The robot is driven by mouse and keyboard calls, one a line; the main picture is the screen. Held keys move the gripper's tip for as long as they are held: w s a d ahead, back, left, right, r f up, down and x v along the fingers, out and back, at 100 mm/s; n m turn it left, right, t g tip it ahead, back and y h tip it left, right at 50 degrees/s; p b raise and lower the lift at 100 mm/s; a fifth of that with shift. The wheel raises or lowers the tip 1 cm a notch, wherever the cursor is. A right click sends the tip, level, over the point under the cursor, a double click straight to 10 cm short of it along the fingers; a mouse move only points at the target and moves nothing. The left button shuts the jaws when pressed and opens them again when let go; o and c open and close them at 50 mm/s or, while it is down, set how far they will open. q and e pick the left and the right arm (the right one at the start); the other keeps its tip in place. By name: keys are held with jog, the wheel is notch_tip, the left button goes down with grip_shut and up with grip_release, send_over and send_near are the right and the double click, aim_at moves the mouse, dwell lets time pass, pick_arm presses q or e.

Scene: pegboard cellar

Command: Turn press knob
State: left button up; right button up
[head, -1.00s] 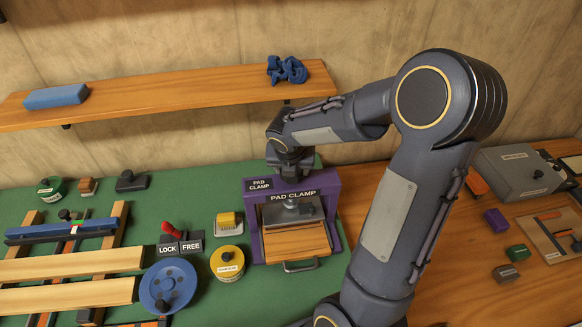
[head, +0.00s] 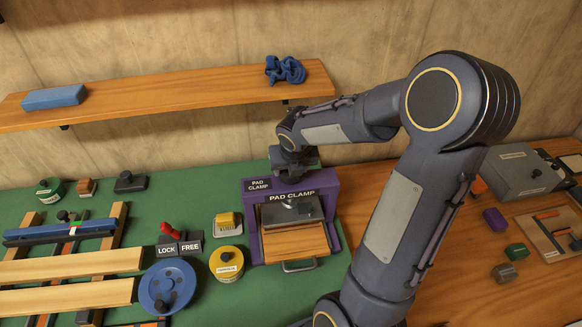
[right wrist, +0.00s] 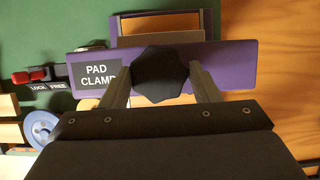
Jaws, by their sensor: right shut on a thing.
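The purple press labelled PAD CLAMP (head: 336,215) stands on the green mat at the centre of the head view. A grey plate (head: 308,208) sits inside its opening, above a wooden board (head: 297,240). The dark, faceted press knob (right wrist: 160,75) shows on top of the purple frame in the right wrist view. My right gripper (right wrist: 160,88) is shut on the knob, with one finger on each side. In the head view my right gripper (head: 293,170) is above the press and hides the knob. My left gripper is in neither view.
A yellow tin (head: 227,265), a blue handwheel (head: 168,287) and a red LOCK/FREE lever (head: 170,230) stand left of the press. A wooden shelf (head: 180,101) runs along the wall behind. A grey box (head: 520,172) stands at the right.

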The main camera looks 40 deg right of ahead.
jog(key=o, duration=1)
jog(key=v, duration=0.7)
jog(key=shift+s+a+r, duration=0.15)
jog(key=shift+r, duration=0.2)
jog(key=s+a+f+m+y+b, duration=0.1)
jog(key=s+a+m, duration=0.4)
jog(key=m, duration=0.5)
jog(key=s+a+f+m+t+y+b, duration=0.1)
jog(key=s+a+m+y+b, duration=0.1)
jog(key=s+m, duration=0.4)
jog(key=s+a+f+m+y+b, duration=0.1)
jog(key=s+a+m, duration=0.5)
jog(key=m, duration=1)
jog(key=shift+a+f+t+y, duration=0.3)
jog(key=shift+a+t+y, duration=0.1)
jog(key=shift+a+y, duration=0.45)
